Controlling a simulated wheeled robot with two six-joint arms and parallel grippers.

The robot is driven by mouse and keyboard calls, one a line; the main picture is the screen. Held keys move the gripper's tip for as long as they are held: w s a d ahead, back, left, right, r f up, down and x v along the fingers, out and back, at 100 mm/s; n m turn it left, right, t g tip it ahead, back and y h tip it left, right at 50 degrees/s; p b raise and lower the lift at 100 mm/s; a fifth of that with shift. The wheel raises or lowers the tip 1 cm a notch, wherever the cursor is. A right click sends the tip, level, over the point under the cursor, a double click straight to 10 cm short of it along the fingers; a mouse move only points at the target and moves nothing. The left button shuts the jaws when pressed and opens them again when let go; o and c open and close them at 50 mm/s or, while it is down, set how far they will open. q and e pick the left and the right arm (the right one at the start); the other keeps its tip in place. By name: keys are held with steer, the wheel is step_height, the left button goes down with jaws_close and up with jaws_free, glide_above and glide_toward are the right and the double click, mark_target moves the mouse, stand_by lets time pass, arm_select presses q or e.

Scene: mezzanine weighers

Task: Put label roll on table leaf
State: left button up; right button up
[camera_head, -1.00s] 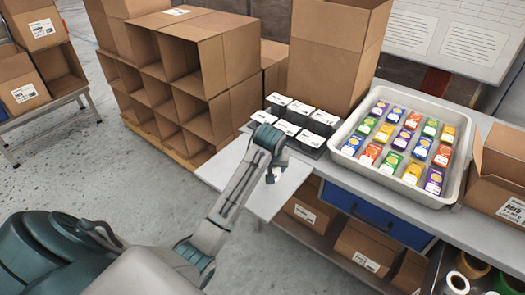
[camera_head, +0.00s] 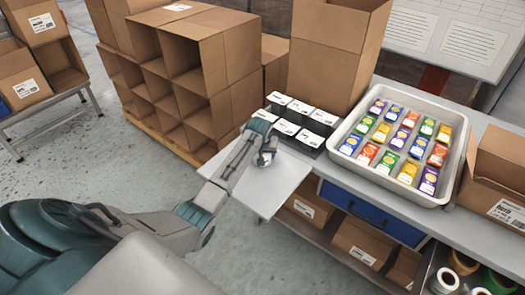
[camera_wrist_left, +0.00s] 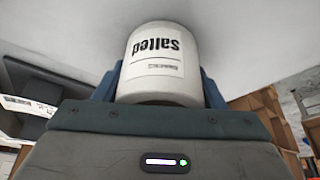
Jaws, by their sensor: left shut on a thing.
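The label roll (camera_wrist_left: 160,62) is a white cylinder with a label reading "salted", upside down in the left wrist view. My left gripper (camera_head: 264,158) is shut on it, with blue fingers on both sides of the roll in the wrist view. In the head view the gripper is over the table leaf (camera_head: 256,192), a pale flat panel at the left end of the workbench. The roll is small and mostly hidden there by the gripper. I cannot tell whether it touches the leaf. My right gripper is not in view.
Black-and-white boxes (camera_head: 285,127) stand just behind the leaf. A tray (camera_head: 447,155) of colourful packets and a tall carton (camera_head: 330,55) are on the bench. More rolls (camera_head: 444,284) lie at the lower right. The leaf's front part is bare.

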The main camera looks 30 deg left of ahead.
arm_select(q)
steer(key=shift+f, duration=0.1)
steer(key=o, duration=1.1)
steer(key=shift+c, duration=0.2)
steer(key=b+v, duration=0.2)
steer(key=v, duration=1)
